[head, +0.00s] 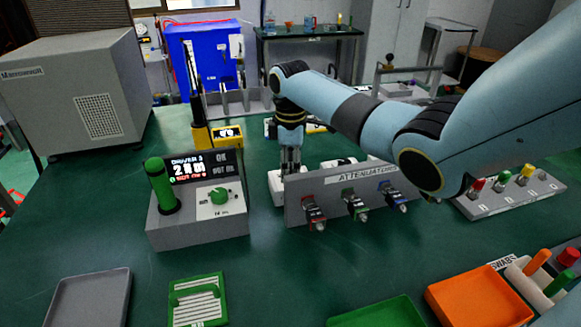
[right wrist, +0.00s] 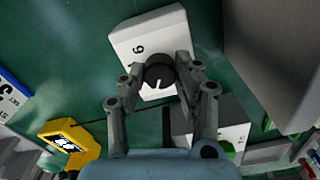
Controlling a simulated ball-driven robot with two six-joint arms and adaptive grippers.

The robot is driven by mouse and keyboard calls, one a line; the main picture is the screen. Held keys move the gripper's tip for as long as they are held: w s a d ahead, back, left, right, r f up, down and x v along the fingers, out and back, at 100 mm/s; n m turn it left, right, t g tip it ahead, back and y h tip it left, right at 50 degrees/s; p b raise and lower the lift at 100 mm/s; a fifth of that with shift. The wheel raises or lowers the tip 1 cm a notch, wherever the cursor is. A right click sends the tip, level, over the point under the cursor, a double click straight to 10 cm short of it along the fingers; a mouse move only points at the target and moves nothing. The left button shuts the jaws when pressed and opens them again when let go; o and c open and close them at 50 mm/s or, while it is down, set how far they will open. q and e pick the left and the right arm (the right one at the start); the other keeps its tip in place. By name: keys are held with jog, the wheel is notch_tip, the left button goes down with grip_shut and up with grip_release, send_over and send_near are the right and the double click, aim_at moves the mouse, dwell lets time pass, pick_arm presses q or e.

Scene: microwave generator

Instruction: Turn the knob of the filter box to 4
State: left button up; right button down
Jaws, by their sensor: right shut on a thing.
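The white filter box (right wrist: 175,32) has a black round knob (right wrist: 158,72) on top and a printed digit that looks like a 6 or a 9, depending on which way up it is read. In the head view the filter box (head: 275,186) shows only partly, left of and behind the attenuator panel. My right gripper (head: 290,168) points down over it. In the right wrist view my right gripper (right wrist: 160,76) has its two fingers closed on opposite sides of the knob. A small white mark shows on the knob; its exact setting is unclear. My left gripper is not in view.
The grey attenuator panel (head: 330,198) with red, green and blue connectors stands close to the right gripper. A grey driver box (head: 198,228) with a green handle and display is at left. Trays, including an orange one (head: 480,300), lie along the front.

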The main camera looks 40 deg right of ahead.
jog(key=shift+r+m+p, duration=0.2)
jog(key=shift+m+p, duration=1.2)
jog(key=shift+p, duration=0.05)
jog(key=m+p, duration=0.3)
jog(key=m, duration=0.1)
jog(key=shift+m, duration=0.3)
jog(key=m+p, duration=0.2)
jog(key=m, duration=0.1)
jog(key=m+p, duration=0.1)
jog(key=m, duration=0.4)
jog(key=shift+f+p, duration=0.15)
jog(key=shift+p, duration=0.15)
jog(key=shift+m, duration=0.3)
jog(key=c, duration=0.9)
grip_release()
jog(key=shift+c, duration=0.2)
